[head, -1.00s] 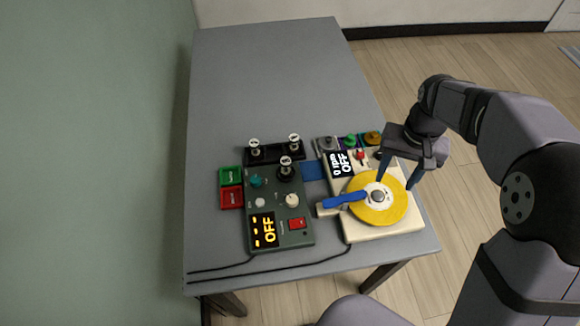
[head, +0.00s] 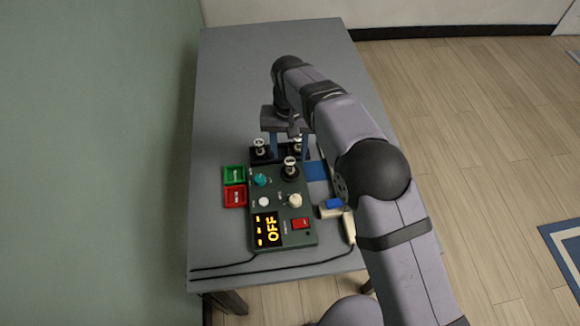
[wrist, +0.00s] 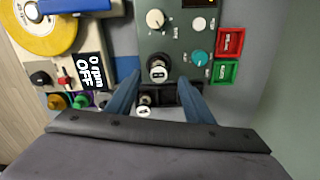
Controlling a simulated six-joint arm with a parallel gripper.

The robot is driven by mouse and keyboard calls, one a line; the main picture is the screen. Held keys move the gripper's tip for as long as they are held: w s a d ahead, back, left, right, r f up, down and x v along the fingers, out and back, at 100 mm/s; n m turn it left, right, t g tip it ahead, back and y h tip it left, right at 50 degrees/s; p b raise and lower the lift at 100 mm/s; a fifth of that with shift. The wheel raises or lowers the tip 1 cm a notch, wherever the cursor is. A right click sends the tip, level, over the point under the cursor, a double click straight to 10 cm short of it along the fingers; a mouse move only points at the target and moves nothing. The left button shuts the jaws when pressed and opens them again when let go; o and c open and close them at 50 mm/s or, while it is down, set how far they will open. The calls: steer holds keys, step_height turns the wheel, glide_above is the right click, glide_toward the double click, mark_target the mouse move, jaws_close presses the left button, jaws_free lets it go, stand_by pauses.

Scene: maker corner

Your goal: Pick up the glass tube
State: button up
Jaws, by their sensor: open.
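Three small tubes with white, marked tops stand upright. One (head: 290,166) is in the green tester (head: 282,238), and two are in the black rack behind it: a left one (head: 259,147) and a right one (head: 298,146). I cannot tell which the task means. My gripper (head: 289,151) is open and points down over the rack. The wrist view shows the right rack tube (wrist: 145,106) between the blue fingers (wrist: 158,88), nearer the left finger, with no grip visible. The tester tube (wrist: 157,70) stands just beyond the fingertips. The left rack tube is hidden there.
A green bin (head: 233,174) and a red bin (head: 235,196) sit left of the tester, whose display reads OFF. A yellow wheel machine (wrist: 50,33) stands beside it, mostly behind my arm in the head view. The table's back (head: 260,60) is clear.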

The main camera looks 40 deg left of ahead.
mark_target(290, 161)
steer(key=shift+w+f+p, duration=0.15)
steer(key=shift+f+p, duration=1.25)
steer(key=shift+f, duration=1.95)
steer(key=c, duration=1.1)
